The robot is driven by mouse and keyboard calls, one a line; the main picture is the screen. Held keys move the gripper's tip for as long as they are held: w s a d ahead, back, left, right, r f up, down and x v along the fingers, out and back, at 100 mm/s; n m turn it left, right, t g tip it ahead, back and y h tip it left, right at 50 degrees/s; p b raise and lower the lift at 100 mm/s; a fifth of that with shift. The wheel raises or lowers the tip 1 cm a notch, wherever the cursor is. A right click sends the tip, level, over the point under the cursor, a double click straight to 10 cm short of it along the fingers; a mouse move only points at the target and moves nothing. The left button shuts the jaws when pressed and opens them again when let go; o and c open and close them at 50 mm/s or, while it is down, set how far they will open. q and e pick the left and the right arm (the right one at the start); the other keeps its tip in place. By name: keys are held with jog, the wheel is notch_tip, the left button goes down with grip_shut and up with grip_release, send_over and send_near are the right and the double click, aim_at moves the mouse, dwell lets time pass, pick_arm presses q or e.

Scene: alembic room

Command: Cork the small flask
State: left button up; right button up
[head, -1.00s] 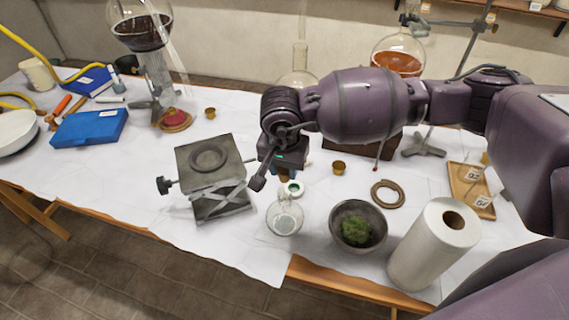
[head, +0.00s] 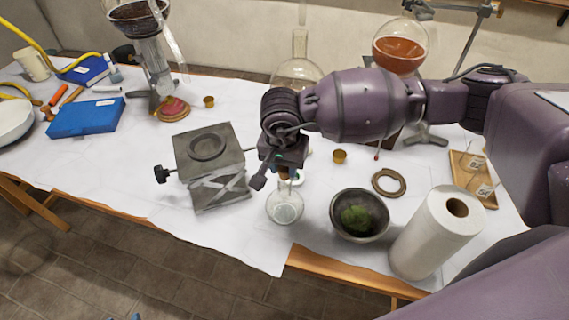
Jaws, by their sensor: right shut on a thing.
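The small clear flask (head: 285,208) stands upright on the white-covered table near its front edge, with pale contents low in its round body. My right gripper (head: 283,173) is directly above the flask's mouth, pointing down. It is shut on a small brown cork (head: 284,176), mostly hidden between the fingers. The cork is at or just above the top of the neck; I cannot tell whether it sits inside. My left gripper is not in view.
A lab jack (head: 209,158) stands left of the flask. A dark bowl with moss (head: 359,214) and a paper towel roll (head: 436,232) stand to the right. A cork ring (head: 388,182) lies behind the bowl. A large clear flask (head: 298,72) stands behind my arm.

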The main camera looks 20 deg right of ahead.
jog(key=shift+f+b, duration=0.9)
dwell(1.8)
jog(key=shift+f+b, duration=0.6)
jog(key=shift+b, duration=0.2)
dwell(3.2)
jog(key=o, duration=0.9)
jog(key=shift+o, duration=0.6)
jog(key=o, duration=0.3)
jog(key=shift+r, duration=0.15)
